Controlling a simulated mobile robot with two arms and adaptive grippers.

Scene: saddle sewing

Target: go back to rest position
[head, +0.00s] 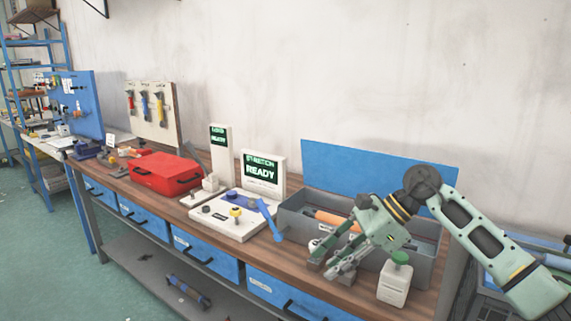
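My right gripper (338,266) is over the front right part of the workbench (307,283), in front of the grey toolbox (296,219). Its arm comes in from the right and hides part of the toolbox. The fingers look spread, with a gap between their tips, and I see nothing held between them. A small pale object sits close behind the fingers; I cannot tell whether they touch. My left gripper is not in view.
A white station (226,222) with a "READY" screen (262,174) and blue lever stands mid-bench. A red case (165,173) lies left of it. A pale bottle with a green top (395,285) stands right of the gripper. The wooden front edge is mostly clear.

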